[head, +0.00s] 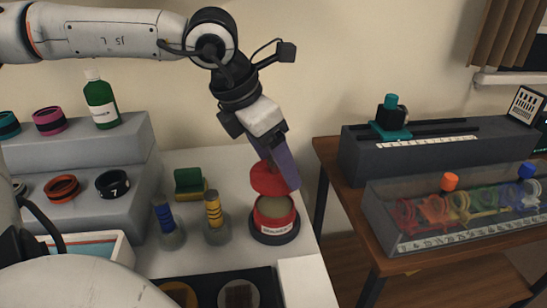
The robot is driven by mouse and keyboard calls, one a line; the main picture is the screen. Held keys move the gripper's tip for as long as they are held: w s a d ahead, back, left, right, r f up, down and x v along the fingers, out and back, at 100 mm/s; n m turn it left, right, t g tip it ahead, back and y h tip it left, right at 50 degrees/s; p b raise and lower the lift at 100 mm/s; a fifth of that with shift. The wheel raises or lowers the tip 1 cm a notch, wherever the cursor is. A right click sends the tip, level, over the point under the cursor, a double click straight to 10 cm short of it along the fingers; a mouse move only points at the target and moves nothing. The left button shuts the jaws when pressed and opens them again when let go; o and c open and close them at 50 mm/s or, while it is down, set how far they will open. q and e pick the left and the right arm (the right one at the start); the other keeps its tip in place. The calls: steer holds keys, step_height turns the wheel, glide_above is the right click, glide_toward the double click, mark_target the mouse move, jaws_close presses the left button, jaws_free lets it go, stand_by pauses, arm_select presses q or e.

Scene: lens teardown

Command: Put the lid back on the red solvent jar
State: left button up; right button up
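The red solvent jar (275,217) stands upright and open on a dark round base near the right edge of the white worktop. Its tan inside shows, and a white label is on its front. My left gripper (276,178) points down above the jar, with a purple finger on its right side. It is shut on the red lid (266,180), which is tilted and held just above the back of the jar's mouth. The gripper partly covers the lid, and I cannot tell whether the lid touches the rim. My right gripper is not in view.
Two stoppered bottles, blue-banded (164,222) and yellow-banded (214,217), stand left of the jar. Grey steps (80,165) hold rings and a green bottle (101,101). A wooden table (440,250) stands right, across a gap.

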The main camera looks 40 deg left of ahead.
arm_select(q)
steer(key=shift+f+b, duration=0.6)
steer(key=shift+f, duration=0.8)
step_height(320, 180, down, 4)
steer(key=b, duration=0.3)
steer(key=shift+r, duration=0.25)
steer(key=shift+b, duration=0.35)
steer(key=shift+b, duration=0.5)
steer(key=shift+f+b, duration=0.15)
steer(key=shift+b, duration=0.65)
stand_by(0.9)
stand_by(0.4)
